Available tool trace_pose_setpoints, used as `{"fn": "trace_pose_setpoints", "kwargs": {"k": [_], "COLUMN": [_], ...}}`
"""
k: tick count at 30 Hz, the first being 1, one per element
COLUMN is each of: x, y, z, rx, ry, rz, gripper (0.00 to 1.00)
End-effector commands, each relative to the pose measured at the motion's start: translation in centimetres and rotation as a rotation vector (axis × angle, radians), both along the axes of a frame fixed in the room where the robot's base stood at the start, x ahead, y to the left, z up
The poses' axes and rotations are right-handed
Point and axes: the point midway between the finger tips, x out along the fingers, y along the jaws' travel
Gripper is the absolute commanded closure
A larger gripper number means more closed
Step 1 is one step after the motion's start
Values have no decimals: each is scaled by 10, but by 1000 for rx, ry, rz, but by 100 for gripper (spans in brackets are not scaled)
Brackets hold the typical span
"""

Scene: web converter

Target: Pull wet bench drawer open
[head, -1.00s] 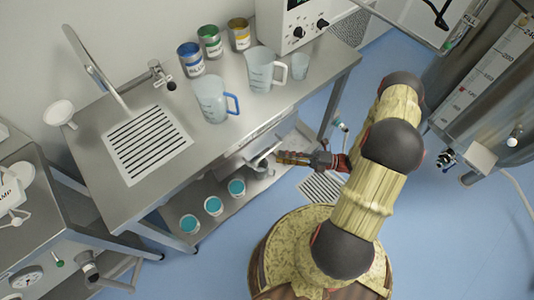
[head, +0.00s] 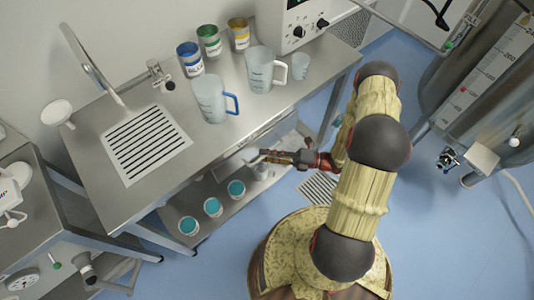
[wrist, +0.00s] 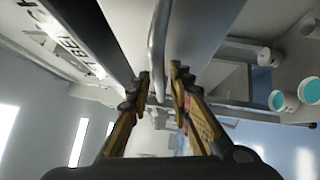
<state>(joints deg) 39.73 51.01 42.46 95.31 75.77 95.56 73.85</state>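The wet bench (head: 150,190) is a steel bench with a sink grate, filling the left and middle of the head view. In the wrist view its drawer front (wrist: 195,30) is a pale panel with a grey bar handle (wrist: 157,45) standing out from it. My gripper (wrist: 160,75) has its two fingers apart, one on each side of the handle's near end. I cannot tell whether either finger touches the bar. In the head view my gripper (head: 264,155) is just under the bench's front edge.
Jugs (head: 212,100) and paint-like cans (head: 189,58) stand on the bench top. Teal-topped containers (head: 213,207) sit on the lower shelf. A large steel tank (head: 480,95) stands at the right.

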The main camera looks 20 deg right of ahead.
Motion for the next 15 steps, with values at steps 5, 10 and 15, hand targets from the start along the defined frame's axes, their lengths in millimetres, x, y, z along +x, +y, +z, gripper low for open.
{"fn": "trace_pose_setpoints", "kwargs": {"k": [5, 10, 15], "x": [0, 0, 0], "y": [0, 0, 0], "z": [0, 0, 0], "rx": [0, 0, 0], "ry": [0, 0, 0], "rz": [0, 0, 0], "gripper": [91, 100, 100]}}
